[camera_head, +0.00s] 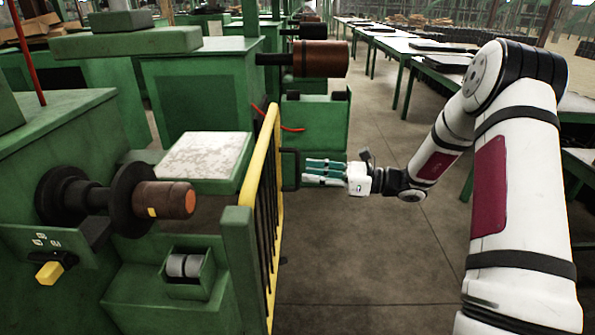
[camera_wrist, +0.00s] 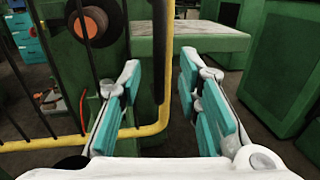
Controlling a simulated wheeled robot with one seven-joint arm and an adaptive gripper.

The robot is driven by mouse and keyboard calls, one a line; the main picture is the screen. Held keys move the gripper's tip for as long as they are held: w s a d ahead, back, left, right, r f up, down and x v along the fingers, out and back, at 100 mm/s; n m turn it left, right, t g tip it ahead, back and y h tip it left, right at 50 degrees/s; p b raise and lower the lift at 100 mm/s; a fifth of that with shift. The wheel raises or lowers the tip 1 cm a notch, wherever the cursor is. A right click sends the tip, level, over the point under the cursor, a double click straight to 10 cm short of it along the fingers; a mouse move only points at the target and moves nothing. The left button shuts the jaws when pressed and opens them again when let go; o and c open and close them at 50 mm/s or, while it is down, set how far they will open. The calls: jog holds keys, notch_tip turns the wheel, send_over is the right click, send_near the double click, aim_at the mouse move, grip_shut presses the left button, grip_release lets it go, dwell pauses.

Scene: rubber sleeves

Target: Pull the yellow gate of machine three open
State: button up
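The yellow gate (camera_head: 273,122) is a frame with dark vertical bars, standing along the front of the green machine (camera_head: 195,95). A dark handle (camera_head: 291,170) sticks out from its right side. My gripper (camera_head: 306,172) is at this handle, with its teal fingers pointing left toward the gate. In the wrist view the fingers of my gripper (camera_wrist: 160,95) are apart. The gate's yellow edge post (camera_wrist: 167,60) shows between them, and its bottom rail runs left behind the left finger. I cannot tell whether a finger touches the handle. No machine number is readable.
A brown roller (camera_head: 320,59) juts out beyond the gate. A nearer green machine with another brown roller (camera_head: 165,199) and a yellow knob (camera_head: 49,272) stands at left. Open floor (camera_head: 370,255) lies right of the gate. Long tables (camera_head: 400,45) stand farther back.

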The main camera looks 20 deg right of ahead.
aim_at(297, 188)
jog(key=shift+x, duration=2.3)
grip_shut()
